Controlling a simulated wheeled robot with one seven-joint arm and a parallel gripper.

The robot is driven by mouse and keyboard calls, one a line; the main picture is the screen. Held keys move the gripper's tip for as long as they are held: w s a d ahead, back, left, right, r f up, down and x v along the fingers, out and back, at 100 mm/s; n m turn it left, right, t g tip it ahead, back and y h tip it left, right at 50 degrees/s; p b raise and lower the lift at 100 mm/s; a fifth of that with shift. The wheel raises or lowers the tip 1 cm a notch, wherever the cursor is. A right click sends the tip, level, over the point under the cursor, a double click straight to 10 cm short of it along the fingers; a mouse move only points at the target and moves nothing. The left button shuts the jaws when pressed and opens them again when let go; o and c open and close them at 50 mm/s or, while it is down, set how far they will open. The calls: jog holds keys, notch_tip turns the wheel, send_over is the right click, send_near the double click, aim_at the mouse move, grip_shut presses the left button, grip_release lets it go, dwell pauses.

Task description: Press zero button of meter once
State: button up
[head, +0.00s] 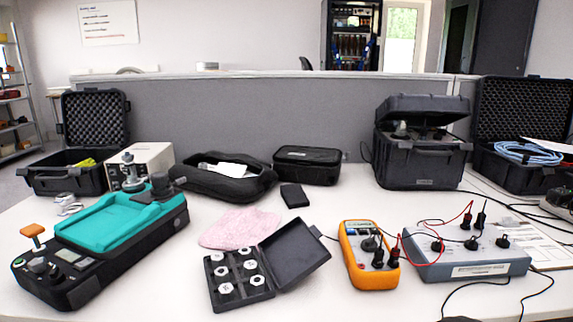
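An orange handheld meter (368,255) lies face up on the white table, right of centre, with a small display at its top, a dark dial and dark plugs in its lower face. Its individual buttons are too small to tell apart, and I cannot pick out a zero button. At the left is a black device (120,250) with a teal top, a small panel and an orange-topped knob (33,230) standing up at its near left corner. My gripper is not in view.
A grey box (465,258) with red and black leads stands right of the meter. An open black case (240,285) of hex pieces lies to its left, near a pink cloth (238,228). Black cases line the grey partition (270,110). Loose cables cross the table's right front.

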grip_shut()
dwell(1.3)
